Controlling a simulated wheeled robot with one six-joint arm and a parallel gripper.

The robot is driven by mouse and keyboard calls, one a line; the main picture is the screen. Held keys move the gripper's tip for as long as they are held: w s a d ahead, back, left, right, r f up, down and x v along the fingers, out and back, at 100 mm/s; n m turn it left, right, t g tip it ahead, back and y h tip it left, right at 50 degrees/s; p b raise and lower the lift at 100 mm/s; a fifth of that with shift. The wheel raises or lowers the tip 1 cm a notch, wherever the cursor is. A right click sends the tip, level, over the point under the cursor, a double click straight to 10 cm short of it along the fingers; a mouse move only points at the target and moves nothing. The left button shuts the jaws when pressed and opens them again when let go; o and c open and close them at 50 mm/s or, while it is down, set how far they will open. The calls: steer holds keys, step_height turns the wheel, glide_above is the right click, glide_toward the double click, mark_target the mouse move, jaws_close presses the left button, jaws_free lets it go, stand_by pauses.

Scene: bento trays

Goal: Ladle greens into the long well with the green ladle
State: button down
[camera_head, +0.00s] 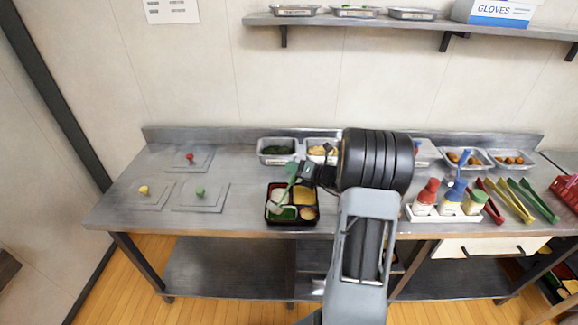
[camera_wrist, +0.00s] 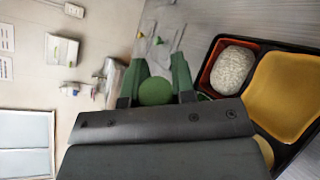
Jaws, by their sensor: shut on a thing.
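My gripper (camera_head: 296,172) is shut on the green ladle (camera_head: 291,169). In the wrist view the green fingers of my gripper (camera_wrist: 158,78) stand either side of the ladle's round green end (camera_wrist: 156,92). The ladle slants down to the left over the left side of the bento tray (camera_head: 267,218); its bowl is too small to make out clearly. The tray has a black rim and several wells. Green shows in its lower left well (camera_head: 285,214). The steel pan (camera_head: 261,153) of dark greens stands behind the tray.
A pan of yellowish food (camera_head: 320,150) sits beside the greens pan, partly behind my arm. Lids with coloured knobs (camera_head: 200,195) lie at the left. A bottle caddy (camera_head: 445,217) and coloured tongs (camera_head: 515,200) are at the right.

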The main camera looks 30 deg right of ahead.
steer(key=w+d+f+m+y+p, duration=0.1)
steer(key=d+f+m+p, duration=0.1)
steer(key=d+f+m, duration=0.1)
steer(key=shift+d+f+m+y, duration=0.35)
steer(key=shift+f+m, duration=0.35)
steer(key=shift+f, duration=0.15)
stand_by(1.1)
